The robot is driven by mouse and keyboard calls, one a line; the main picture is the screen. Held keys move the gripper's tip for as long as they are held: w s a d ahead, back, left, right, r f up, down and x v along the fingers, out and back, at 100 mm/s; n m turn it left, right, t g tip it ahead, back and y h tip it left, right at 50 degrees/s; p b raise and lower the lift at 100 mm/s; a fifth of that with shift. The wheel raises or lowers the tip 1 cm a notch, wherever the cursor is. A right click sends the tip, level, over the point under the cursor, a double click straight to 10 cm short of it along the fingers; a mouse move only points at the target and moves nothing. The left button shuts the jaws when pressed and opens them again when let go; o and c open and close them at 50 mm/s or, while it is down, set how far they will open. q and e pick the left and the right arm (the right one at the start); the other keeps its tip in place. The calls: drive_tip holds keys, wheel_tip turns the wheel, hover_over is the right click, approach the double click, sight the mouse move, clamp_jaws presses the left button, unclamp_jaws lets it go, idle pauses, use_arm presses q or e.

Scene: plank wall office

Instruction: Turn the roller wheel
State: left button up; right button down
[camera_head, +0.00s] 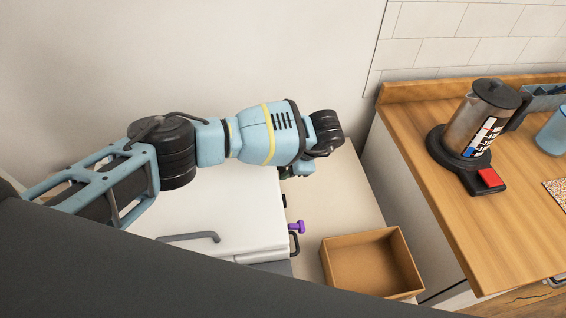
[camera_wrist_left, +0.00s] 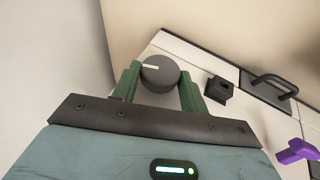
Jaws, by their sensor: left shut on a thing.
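The roller wheel (camera_wrist_left: 158,73) is a round dark grey knob with a white mark on its face. It shows in the left wrist view at the end of a white panel, and the white mark points to the left. My left gripper (camera_wrist_left: 160,86) has its green fingers on either side of the wheel and is shut on it. In the head view my left gripper (camera_head: 293,171) is mostly hidden behind its own wrist, at the far end of the white cabinet (camera_head: 225,215). The wheel cannot be made out there. My right gripper is in neither view.
A purple part (camera_head: 297,227) and a dark handle (camera_wrist_left: 273,85) are on the cabinet front, beside a small black block (camera_wrist_left: 220,90). An open cardboard box (camera_head: 372,262) stands to the right. A wooden counter (camera_head: 440,215) holds a coffee maker (camera_head: 475,120).

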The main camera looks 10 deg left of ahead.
use_arm(q)
drive_tip(key=shift+s+d+r+t+y+p, duration=0.1)
drive_tip(key=shift+r+t+y+p, duration=0.1)
drive_tip(key=shift+t+y+p, duration=0.45)
drive_tip(key=shift+f+n+t, duration=0.15)
drive_tip(key=shift+n+t, duration=0.15)
drive_tip(key=shift+t, duration=0.35)
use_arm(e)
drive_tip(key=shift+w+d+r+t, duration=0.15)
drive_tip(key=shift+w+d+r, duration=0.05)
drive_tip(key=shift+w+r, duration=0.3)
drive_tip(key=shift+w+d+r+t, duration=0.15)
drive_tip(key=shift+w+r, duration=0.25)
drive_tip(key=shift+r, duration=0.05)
use_arm(q)
drive_tip(key=shift+s+f, duration=0.1)
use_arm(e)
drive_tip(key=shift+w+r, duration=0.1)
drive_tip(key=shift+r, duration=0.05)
use_arm(q)
drive_tip(key=o, duration=0.9)
drive_tip(key=shift+o, duration=0.2)
drive_tip(key=v, duration=0.7)
drive_tip(key=shift+s+d+r, duration=0.2)
drive_tip(key=shift+d+r, duration=0.05)
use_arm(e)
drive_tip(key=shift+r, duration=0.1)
